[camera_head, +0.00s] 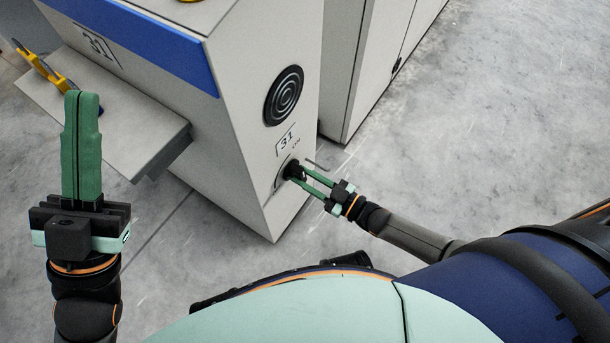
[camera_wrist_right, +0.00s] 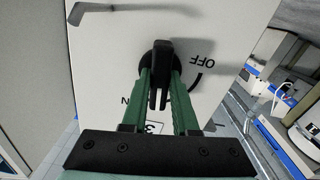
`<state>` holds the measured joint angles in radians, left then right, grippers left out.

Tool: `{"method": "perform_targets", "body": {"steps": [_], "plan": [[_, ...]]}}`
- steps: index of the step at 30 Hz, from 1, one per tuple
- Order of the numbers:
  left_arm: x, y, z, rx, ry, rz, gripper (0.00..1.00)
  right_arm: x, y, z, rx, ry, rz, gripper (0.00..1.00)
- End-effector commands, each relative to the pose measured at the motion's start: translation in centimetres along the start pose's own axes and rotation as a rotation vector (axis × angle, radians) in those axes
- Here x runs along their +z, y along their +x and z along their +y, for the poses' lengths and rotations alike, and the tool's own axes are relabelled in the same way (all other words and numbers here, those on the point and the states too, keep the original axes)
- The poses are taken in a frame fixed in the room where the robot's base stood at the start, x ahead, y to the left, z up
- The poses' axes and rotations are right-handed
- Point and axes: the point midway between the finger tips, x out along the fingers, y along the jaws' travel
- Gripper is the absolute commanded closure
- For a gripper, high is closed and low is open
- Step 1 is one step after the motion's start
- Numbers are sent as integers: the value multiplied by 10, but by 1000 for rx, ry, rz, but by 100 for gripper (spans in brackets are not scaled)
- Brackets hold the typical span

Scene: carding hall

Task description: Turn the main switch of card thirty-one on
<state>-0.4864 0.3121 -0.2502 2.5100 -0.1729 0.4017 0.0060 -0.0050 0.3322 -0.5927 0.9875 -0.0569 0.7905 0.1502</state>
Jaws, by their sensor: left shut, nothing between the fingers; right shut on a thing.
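Card thirty-one (camera_head: 245,150) is the pale grey cabinet with a blue band and "31" labels. Its main switch (camera_head: 292,170) is a black rotary knob low on the side panel, below a small "31" label and an "ON" mark. My right gripper (camera_head: 304,177) is shut on the knob's handle, which also shows in the right wrist view (camera_wrist_right: 158,72) between the green fingers. There the handle stands roughly upright in the picture, with "OFF" to its right and a partly hidden "ON" to its lower left. My left gripper (camera_head: 83,108) is shut and empty, away from the switch.
A round black vent (camera_head: 284,95) is above the switch. A grey shelf (camera_head: 135,130) juts from the cabinet near my left gripper, with a yellow-handled tool (camera_head: 42,68) on it. Another cabinet (camera_head: 365,65) stands behind. Open floor lies to the right.

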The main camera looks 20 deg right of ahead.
Motion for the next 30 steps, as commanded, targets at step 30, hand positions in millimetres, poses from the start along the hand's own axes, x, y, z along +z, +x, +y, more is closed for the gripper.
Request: {"method": "perform_targets", "body": {"steps": [30], "plan": [[0, 0, 0, 3, 1, 0, 100, 1, -1, 0, 1, 179, -2, 62]]}}
